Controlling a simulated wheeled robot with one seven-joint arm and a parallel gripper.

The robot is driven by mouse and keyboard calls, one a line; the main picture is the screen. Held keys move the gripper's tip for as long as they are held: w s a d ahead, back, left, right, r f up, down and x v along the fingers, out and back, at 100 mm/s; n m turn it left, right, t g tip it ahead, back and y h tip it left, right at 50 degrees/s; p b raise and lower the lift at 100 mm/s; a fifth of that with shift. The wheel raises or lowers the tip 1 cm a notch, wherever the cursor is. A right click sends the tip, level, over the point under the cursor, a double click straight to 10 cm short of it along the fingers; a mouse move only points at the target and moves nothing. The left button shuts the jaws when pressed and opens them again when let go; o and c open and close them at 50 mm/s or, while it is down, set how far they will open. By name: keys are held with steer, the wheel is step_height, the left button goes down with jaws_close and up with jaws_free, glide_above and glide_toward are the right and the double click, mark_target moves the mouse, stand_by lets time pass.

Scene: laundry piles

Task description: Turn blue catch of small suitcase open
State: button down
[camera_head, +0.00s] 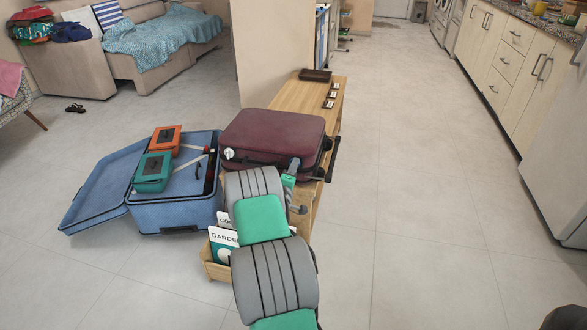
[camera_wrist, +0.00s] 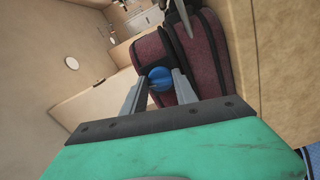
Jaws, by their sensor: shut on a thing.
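The small maroon suitcase (camera_head: 272,133) lies flat and closed on a wooden bench; its side also fills the middle of the wrist view (camera_wrist: 206,60). The round blue catch (camera_wrist: 160,78) is on the suitcase's dark band in the wrist view. My gripper (camera_wrist: 158,86) has one finger on each side of the catch and is shut on it. In the head view my gripper (camera_head: 293,168) is at the suitcase's near right corner, and the blue catch is hidden there.
A larger blue suitcase (camera_head: 82,192) lies open on the floor at left, with an orange box (camera_head: 166,140) and a teal box (camera_head: 153,170) on it. A dark tray (camera_head: 316,75) sits on the bench's (camera_head: 270,93) far end.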

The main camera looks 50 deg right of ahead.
steer(key=shift+n, duration=1.2)
steer(key=c, duration=1)
jaws_free()
steer(key=shift+o, duration=0.2)
steer(key=shift+p, duration=0.3)
steer(key=v, duration=0.7)
steer(key=shift+s+a+p, duration=0.2)
steer(key=shift+a+p, duration=0.15)
steer(key=shift+a, duration=0.05)
